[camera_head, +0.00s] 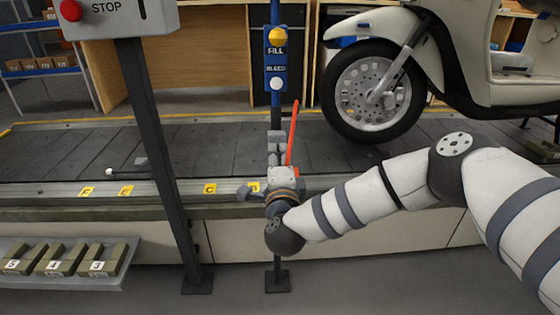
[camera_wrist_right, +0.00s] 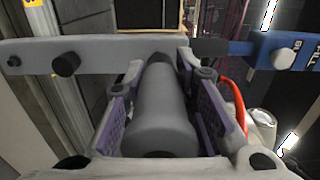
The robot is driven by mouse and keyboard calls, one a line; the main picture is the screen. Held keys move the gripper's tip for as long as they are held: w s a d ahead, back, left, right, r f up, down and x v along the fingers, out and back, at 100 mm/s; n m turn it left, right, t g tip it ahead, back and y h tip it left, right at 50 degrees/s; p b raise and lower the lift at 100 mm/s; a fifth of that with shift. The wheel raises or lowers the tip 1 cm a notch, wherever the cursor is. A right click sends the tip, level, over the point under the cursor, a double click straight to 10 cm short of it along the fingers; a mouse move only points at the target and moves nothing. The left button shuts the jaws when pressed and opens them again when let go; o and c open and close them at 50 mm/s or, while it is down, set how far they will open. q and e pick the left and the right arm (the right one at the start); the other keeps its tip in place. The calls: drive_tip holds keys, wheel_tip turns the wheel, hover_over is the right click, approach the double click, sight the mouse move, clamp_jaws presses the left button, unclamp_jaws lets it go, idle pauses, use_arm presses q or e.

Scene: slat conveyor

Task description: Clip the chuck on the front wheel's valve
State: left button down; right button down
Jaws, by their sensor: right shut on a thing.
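My right gripper (camera_head: 277,148) is in front of the blue post at the near edge of the conveyor. Its purple-padded fingers are shut around a grey cylinder, which I take to be the chuck (camera_wrist_right: 165,108). A red hose (camera_head: 293,132) rises beside the gripper and also shows at the right of the wrist view (camera_wrist_right: 234,97). The scooter's front wheel (camera_head: 345,88), with a black tyre and drilled disc, stands on the conveyor to the right, apart from the gripper. Its valve is too small to make out. My left gripper is not in view.
The blue post carries a FILL/BLEED panel (camera_head: 276,69). In the wrist view a grey bar (camera_wrist_right: 100,52) with black knobs crosses just beyond the chuck. A STOP box (camera_head: 118,18) stands on a dark post at left. The slat conveyor (camera_head: 215,150) is largely clear left of the wheel.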

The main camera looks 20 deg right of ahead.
drive_tip(key=shift+p+v, duration=1.35)
drive_tip(key=shift+v, duration=0.9)
